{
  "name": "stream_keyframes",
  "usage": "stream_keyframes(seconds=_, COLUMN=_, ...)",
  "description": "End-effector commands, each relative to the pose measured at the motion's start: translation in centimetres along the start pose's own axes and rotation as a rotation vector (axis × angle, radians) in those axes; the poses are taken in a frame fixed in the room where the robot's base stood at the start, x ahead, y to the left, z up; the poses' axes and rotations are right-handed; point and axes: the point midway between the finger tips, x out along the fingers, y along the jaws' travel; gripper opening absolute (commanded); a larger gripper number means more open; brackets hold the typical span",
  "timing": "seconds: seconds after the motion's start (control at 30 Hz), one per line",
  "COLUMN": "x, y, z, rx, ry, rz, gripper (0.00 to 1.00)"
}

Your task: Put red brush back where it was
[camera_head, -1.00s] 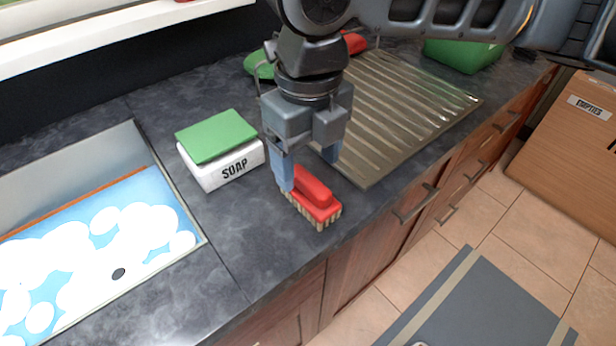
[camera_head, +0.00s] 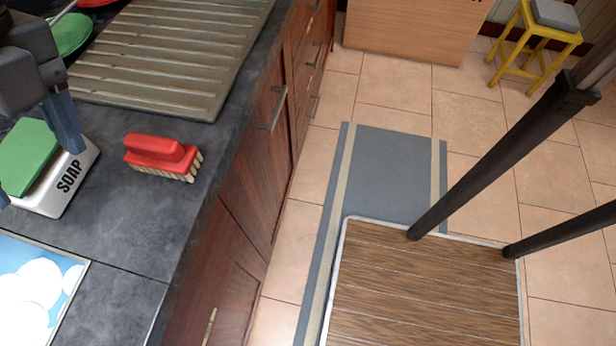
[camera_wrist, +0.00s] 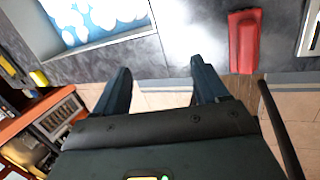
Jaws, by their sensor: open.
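The red brush (camera_head: 160,152) stands bristles down on the dark counter, near its front edge and right of the soap box (camera_head: 75,187). Nothing holds it. It also shows near the top right of the wrist view (camera_wrist: 243,42). My gripper (camera_head: 39,176) is at the left edge of the head view, partly cut off, over the soap box area and apart from the brush. In the wrist view my gripper (camera_wrist: 160,68) has its two fingers spread with nothing between them. The brush lies beyond and right of the fingers there.
A green sponge (camera_head: 28,150) lies on the soap box. The sink with foamy water (camera_head: 35,290) is at the lower left, and a ribbed drainboard (camera_head: 165,55) is behind the brush. A wood-topped platform (camera_head: 430,285) with dark posts and a yellow stool (camera_head: 540,35) stand on the floor.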

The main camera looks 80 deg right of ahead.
Motion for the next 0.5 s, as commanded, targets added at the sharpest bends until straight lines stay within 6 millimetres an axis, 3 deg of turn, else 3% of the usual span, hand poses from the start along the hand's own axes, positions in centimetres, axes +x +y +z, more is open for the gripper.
stream_keyframes(seconds=0.03, x=0.5, y=2.8, z=-0.1, rx=0.042, ry=-0.009, rz=0.115, gripper=0.73)
stream_keyframes(seconds=0.2, x=-0.1, y=10.1, z=0.2, rx=0.227, ry=-0.032, rz=0.465, gripper=0.73)
stream_keyframes(seconds=0.33, x=-1.3, y=14.1, z=0.7, rx=0.398, ry=-0.016, rz=0.714, gripper=0.73)
stream_keyframes(seconds=0.5, x=-3.1, y=16.9, z=1.6, rx=0.65, ry=0.033, rz=1.009, gripper=0.73)
